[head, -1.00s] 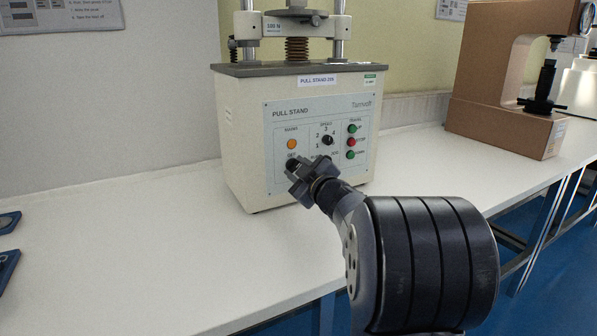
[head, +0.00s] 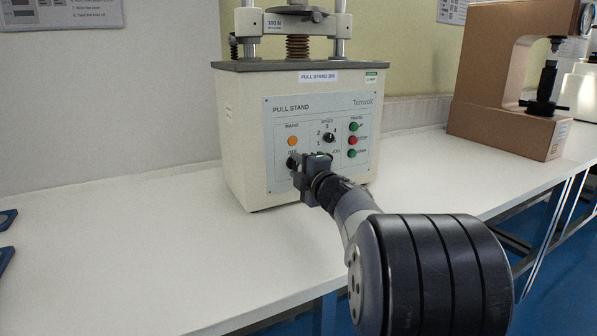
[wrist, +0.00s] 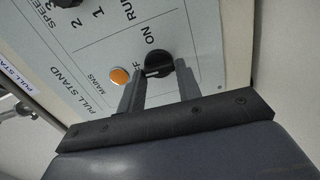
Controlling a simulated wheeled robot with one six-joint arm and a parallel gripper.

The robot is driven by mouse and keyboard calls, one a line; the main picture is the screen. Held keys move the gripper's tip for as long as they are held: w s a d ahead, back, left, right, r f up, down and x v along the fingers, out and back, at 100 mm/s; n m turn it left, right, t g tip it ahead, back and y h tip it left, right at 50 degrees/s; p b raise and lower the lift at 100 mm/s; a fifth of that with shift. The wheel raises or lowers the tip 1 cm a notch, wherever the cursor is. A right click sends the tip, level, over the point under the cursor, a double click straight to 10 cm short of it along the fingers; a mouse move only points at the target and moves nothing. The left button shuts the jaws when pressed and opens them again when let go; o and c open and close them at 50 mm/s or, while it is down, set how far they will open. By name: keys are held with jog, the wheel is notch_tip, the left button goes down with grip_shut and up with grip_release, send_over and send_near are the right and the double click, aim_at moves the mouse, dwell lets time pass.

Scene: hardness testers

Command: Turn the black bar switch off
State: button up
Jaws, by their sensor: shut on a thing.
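The black bar switch (wrist: 158,64) sits on the pull stand's front panel, below the orange mains lamp (wrist: 120,76) in the head view. In the wrist view it lies between the two fingertips of my gripper (wrist: 157,76), which is shut on it. A short white mark shows on the switch's near side. The OFF label is partly covered; ON is readable beside the knob. In the head view my gripper (head: 300,168) is at the panel's lower left, with part of the black switch (head: 292,162) showing at its left.
The pull stand (head: 240,140) stands on a white bench (head: 130,220). A speed knob (head: 329,137) and green and red buttons (head: 352,141) are right of my gripper. A brown tester (head: 490,125) stands farther right. The bench at left is mostly clear.

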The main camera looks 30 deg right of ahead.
jog(key=shift+n, duration=0.4)
jog(key=o, duration=1)
jog(key=shift+s, duration=0.1)
jog(key=s+p, duration=0.2)
jog(key=s, duration=0.8)
jog(key=shift+s+d, duration=0.15)
jog(key=shift+s, duration=0.15)
jog(key=shift+w, duration=0.15)
jog(key=w+b, duration=0.2)
jog(key=w, duration=0.8)
jog(key=shift+w, duration=0.25)
